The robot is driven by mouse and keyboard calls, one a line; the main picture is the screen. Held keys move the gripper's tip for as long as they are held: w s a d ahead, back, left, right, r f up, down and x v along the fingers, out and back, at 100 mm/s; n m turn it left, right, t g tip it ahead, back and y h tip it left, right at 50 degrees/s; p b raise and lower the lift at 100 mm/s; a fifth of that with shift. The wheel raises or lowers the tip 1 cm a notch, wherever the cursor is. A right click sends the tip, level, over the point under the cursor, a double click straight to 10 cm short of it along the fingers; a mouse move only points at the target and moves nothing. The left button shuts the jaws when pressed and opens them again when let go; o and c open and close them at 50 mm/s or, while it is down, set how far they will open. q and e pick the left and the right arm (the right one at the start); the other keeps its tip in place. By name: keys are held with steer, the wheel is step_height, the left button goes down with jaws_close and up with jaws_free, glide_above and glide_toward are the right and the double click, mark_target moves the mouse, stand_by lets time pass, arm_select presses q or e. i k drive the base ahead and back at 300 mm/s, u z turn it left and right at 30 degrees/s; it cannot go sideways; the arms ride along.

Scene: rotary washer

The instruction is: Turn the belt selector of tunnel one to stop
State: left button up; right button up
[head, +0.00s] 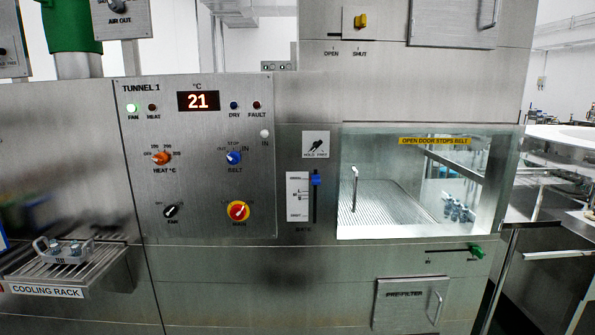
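The tunnel one panel (201,190) is a steel plate headed TUNNEL 1 in the middle left of the head view. The belt selector (234,158) is a small blue knob above the label BELT, with OUT at its left, STOP above and IN at its right. Its pointer is too small for me to tell which mark it is on. Neither of my grippers is in view, and nothing covers the knob.
The panel also has an orange heat knob (161,158), a black fan knob (171,211) and a red-yellow main switch (238,211). A blue slider (316,180) and a glass door (430,182) are to the right. The cooling rack (100,270) juts out lower left.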

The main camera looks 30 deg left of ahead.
mark_target(233, 157)
steer(key=z, duration=0.55)
steer(key=k, duration=0.75)
steer(key=z, duration=0.6)
steer(key=i, duration=1.65)
steer(key=u, duration=1.35)
steer(key=i, duration=0.55)
steer(key=u, duration=0.65)
